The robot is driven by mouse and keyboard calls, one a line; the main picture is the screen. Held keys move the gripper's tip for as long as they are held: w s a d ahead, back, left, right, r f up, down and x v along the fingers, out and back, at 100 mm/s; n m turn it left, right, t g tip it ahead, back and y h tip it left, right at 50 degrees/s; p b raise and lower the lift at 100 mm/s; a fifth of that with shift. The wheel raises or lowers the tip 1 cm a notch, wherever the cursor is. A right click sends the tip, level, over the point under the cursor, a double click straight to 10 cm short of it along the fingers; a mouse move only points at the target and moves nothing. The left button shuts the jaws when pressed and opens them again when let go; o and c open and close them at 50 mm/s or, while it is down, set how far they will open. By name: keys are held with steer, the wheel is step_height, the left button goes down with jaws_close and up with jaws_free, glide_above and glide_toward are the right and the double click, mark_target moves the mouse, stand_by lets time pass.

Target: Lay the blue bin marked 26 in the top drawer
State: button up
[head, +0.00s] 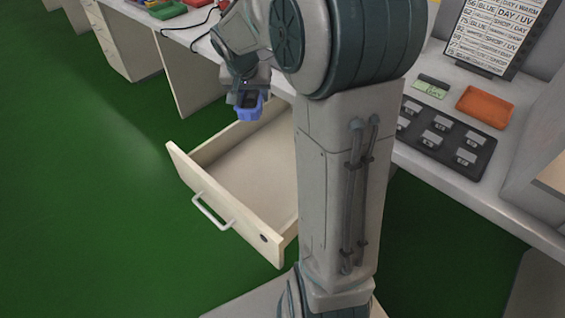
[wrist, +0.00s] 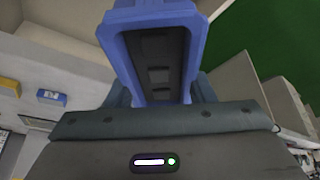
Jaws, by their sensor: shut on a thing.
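A blue bin (head: 249,111) hangs from my gripper (head: 247,92), over the back left part of an open drawer (head: 244,170). In the wrist view the blue bin (wrist: 193,50) is long and narrow with a dark inside, and it is held between the fingers of my gripper (wrist: 160,95). The number on it cannot be read. The drawer is pulled out below the desk, cream coloured with a white handle (head: 212,210), and its visible floor is bare. My arm hides its right part.
The desk (head: 440,180) carries a black tray (head: 440,138) of small square pieces, an orange bin (head: 485,106), a small green-screened device (head: 430,87) and a sign board (head: 495,35). Coloured bins (head: 165,8) stand at the back left. The green floor left of the drawer is clear.

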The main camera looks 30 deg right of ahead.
steer(key=s+d+r+m+b, duration=0.2)
steer(key=s+d+r+m, duration=0.1)
steer(key=s+d+r, duration=0.35)
steer(key=b, duration=0.8)
glide_above(287, 159)
steer(key=a, duration=0.1)
steer(key=shift+g, duration=0.4)
steer(key=f, duration=1.4)
steer(key=s+f, duration=0.1)
steer(key=f, duration=0.6)
steer(key=shift+f, duration=0.15)
steer(key=shift+f+b, duration=1.1)
steer(key=shift+f, duration=1.85)
steer(key=shift+f+h, duration=0.1)
steer(key=shift+h, duration=0.2)
steer(key=shift+f, duration=0.15)
steer(key=o, duration=1.1)
